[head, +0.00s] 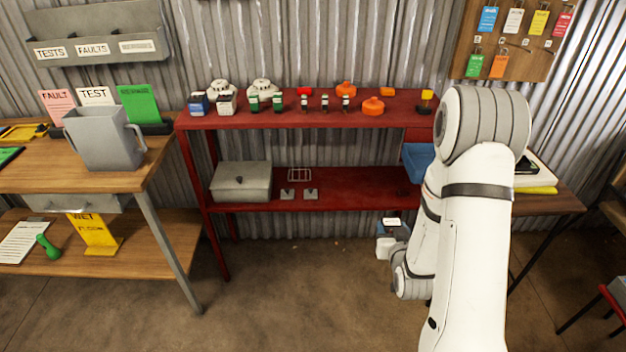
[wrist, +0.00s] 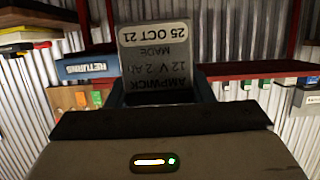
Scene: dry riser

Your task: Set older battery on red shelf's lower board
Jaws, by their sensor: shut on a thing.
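My gripper (head: 386,243) is shut on a battery (head: 391,222), in front of and below the right part of the red shelf. In the wrist view the battery (wrist: 155,58) stands out beyond the jaws, its grey label upside down, reading AMPWICK 12 V, MADE 25 OCT 21. The jaws hide its lower end. The red shelf's lower board (head: 350,188) has a bare stretch in its middle and right. The shelf's top board (head: 325,118) carries several small items, among them a blue-and-white block (head: 198,104) and a white-and-dark block (head: 227,104) at the left.
A wooden bench (head: 100,178) stands left.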

